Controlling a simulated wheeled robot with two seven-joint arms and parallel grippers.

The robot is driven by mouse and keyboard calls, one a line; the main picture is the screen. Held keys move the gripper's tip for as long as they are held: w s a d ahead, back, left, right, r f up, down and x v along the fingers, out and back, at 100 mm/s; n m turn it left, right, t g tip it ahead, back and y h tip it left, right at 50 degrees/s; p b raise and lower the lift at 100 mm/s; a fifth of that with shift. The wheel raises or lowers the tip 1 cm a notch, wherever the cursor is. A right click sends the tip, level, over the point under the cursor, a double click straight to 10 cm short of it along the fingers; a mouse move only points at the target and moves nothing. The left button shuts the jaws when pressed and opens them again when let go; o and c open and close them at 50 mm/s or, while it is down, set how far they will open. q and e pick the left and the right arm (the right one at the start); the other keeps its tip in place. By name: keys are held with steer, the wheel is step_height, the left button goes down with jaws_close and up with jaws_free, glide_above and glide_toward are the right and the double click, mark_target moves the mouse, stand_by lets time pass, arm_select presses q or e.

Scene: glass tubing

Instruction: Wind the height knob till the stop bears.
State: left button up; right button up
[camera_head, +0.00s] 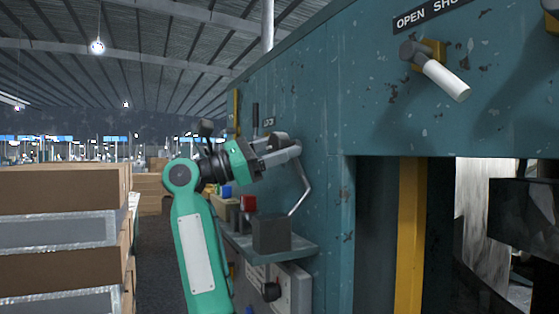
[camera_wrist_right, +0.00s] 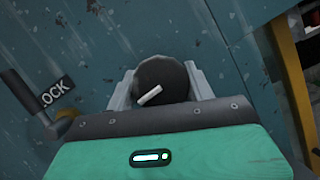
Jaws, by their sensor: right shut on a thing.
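A dark round knob (camera_wrist_right: 162,80) with a white mark across its face is on the teal panel in the right wrist view; I take it as the height knob. My right gripper (camera_wrist_right: 160,88) is shut on it, one pale finger on each side. In the head view my right gripper (camera_head: 284,150) reaches the teal machine's side face from the left, with the knob mostly hidden by the fingers. The mark is tilted, rising to the right. I cannot make out the stop. My left gripper is out of view.
A dark lever (camera_head: 255,115) by a LOCK label is close to the gripper; the lever (camera_wrist_right: 28,98) is left in the wrist view. A shelf (camera_head: 300,250) with a dark block (camera_head: 271,234) is below. A white-handled lever (camera_head: 440,75) is upper right. Boxes (camera_head: 60,200) stand left.

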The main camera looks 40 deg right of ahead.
steer(key=shift+m+g+y+b, duration=0.35)
steer(key=shift+m+y, duration=0.25)
steer(key=shift+m, duration=0.8)
steer(key=o, duration=0.9)
steer(key=shift+o, duration=0.2)
steer(key=shift+w+a+f, duration=0.1)
steer(key=shift+a+f, duration=0.05)
steer(key=shift+a, duration=0.1)
steer(key=b+v, duration=0.4)
steer(key=v, duration=0.9)
